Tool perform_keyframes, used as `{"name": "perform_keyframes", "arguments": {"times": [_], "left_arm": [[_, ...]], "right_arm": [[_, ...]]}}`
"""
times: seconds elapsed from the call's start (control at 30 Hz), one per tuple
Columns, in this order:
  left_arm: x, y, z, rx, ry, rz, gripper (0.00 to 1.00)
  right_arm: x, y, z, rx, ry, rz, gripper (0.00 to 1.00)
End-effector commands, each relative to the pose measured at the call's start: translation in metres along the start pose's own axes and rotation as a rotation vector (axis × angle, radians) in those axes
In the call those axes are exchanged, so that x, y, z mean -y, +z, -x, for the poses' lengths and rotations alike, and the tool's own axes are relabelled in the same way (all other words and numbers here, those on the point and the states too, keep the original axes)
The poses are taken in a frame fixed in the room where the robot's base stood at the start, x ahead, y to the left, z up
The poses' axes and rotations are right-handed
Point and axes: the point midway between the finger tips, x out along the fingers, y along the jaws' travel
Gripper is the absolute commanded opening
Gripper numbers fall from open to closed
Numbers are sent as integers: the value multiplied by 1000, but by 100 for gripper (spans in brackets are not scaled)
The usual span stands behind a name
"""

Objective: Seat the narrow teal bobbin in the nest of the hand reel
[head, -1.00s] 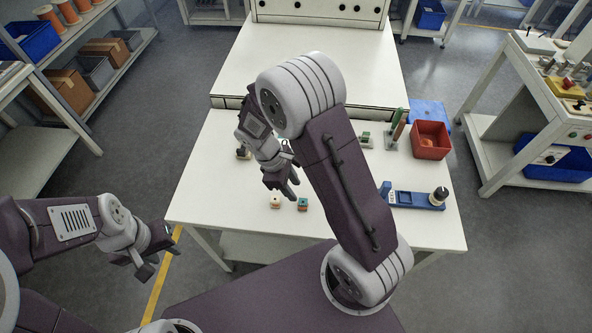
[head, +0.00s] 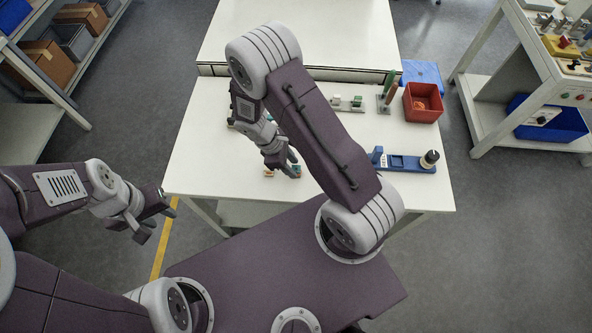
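The blue hand reel (head: 405,163) lies at the right front of the white table, with a recess in its body and a dark knob with a pale top (head: 430,158) at its right end. A small teal-topped bobbin (head: 297,174) stands near the table's front edge, partly hidden by my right gripper. My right gripper (head: 293,168) points down just over it; I cannot tell whether the fingers touch it or how far apart they are. A second small bobbin (head: 268,173) is just left of it. My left gripper (head: 155,222) is open and empty, left of the table.
A red bin (head: 422,103) and a blue tray (head: 421,72) are at the table's right back. My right arm hides the table's middle.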

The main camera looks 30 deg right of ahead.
Motion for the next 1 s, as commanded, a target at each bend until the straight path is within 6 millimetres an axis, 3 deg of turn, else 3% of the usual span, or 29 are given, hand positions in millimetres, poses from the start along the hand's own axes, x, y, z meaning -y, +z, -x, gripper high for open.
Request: {"name": "perform_keyframes", "arguments": {"times": [0.13,0.37,0.5,0.53,0.83,1.0], "left_arm": [[0,0,-1,0,0,0,36],[0,0,-1,0,0,0,36],[0,0,-1,0,0,0,36],[0,0,-1,0,0,0,36],[0,0,-1,0,0,0,36],[0,0,0,0,0,0,36]], "right_arm": [[0,0,-20,1,-1,0,38],[0,0,-23,-1,0,-1,38],[0,0,-23,-1,1,-1,2],[0,0,-23,-1,1,-1,0],[-1,0,-21,-1,1,0,0],[-1,6,-6,-3,3,-3,0]]}}
